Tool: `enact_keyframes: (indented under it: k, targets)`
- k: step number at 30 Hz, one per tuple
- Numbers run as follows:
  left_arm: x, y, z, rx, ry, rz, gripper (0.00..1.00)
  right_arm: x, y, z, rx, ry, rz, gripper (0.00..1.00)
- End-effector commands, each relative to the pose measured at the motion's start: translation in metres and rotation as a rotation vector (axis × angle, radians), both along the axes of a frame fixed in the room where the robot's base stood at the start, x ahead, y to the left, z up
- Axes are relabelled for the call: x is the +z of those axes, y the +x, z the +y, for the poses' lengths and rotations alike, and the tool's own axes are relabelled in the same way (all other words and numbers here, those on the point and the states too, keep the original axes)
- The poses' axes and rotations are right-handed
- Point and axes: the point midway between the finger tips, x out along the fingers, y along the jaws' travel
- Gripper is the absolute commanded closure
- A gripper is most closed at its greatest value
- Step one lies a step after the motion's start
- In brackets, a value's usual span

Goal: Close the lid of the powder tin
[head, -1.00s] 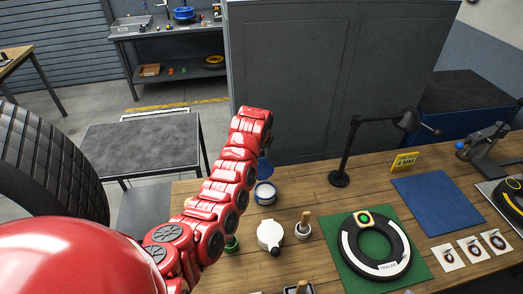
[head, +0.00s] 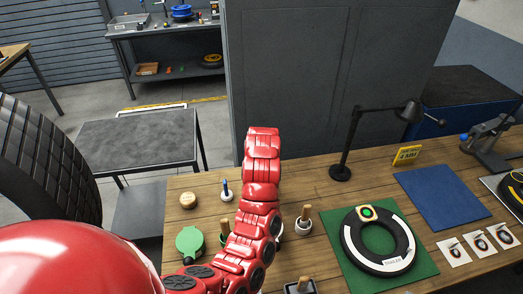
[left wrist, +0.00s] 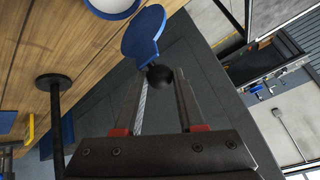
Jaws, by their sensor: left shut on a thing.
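The powder tin (left wrist: 112,6) is blue-rimmed with a white inside and shows at the top edge of the left wrist view. Its blue lid (left wrist: 143,34) stands open beside the opening, with a black ball knob (left wrist: 159,75) at its outer end. My left gripper (left wrist: 158,84) is shut on this knob, the fingers on either side of it. In the head view my red left arm hides the tin, the lid and the gripper. My right gripper is not in view.

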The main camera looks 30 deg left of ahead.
Motion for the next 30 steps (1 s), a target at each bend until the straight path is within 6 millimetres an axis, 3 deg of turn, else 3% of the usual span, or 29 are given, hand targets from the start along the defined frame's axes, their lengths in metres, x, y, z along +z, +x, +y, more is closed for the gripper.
enact_keyframes:
  k: [15,30]
  targets:
    - [-0.013,-0.029,-0.023,-0.003,0.168,-0.221,1.0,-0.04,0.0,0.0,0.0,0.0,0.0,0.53]
    - [-0.013,-0.035,-0.027,-0.001,0.197,-0.263,1.0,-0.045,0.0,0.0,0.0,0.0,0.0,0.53]
